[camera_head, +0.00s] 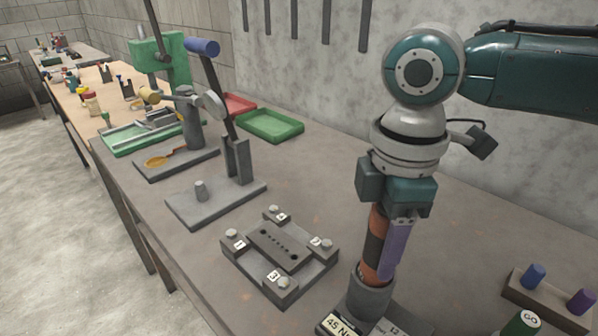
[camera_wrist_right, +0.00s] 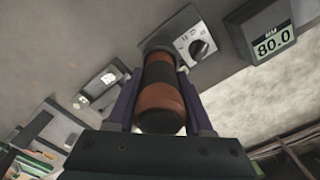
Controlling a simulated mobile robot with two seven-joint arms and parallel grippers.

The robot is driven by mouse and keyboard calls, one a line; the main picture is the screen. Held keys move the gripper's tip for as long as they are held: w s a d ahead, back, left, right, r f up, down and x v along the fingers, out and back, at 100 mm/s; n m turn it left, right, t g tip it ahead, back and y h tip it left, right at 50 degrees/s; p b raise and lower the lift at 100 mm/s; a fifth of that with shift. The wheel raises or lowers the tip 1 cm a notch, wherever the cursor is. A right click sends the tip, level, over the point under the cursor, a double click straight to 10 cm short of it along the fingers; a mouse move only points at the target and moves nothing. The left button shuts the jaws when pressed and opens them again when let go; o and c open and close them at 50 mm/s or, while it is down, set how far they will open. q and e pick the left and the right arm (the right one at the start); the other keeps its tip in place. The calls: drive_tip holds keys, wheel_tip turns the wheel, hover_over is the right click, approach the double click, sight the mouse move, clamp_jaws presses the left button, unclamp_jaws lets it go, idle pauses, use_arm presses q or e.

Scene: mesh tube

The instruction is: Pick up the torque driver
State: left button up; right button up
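The torque driver has an orange-brown and black banded handle (camera_head: 377,240). It stands upright, slightly tilted in the picture, in a grey round holder (camera_head: 370,296) at the bottom of the head view. My right gripper (camera_head: 392,250) points down over it, with a purple finger along the handle's right side. In the right wrist view the handle (camera_wrist_right: 160,92) lies between the two purple fingers of my right gripper (camera_wrist_right: 160,80). Narrow gaps show between fingers and handle, so the gripper looks open around it. The driver's lower end is hidden in the holder. My left gripper is not in view.
A dark four-cornered fixture block (camera_head: 280,252) lies left of the holder. A lever press (camera_head: 215,200) and green tray (camera_head: 270,125) stand farther back. A rack (camera_head: 545,305) with coloured handles is at right. A display box (camera_wrist_right: 268,42) shows in the wrist view.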

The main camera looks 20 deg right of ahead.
clamp_jaws()
drive_tip(key=shift+r, duration=0.1)
idle(0.3)
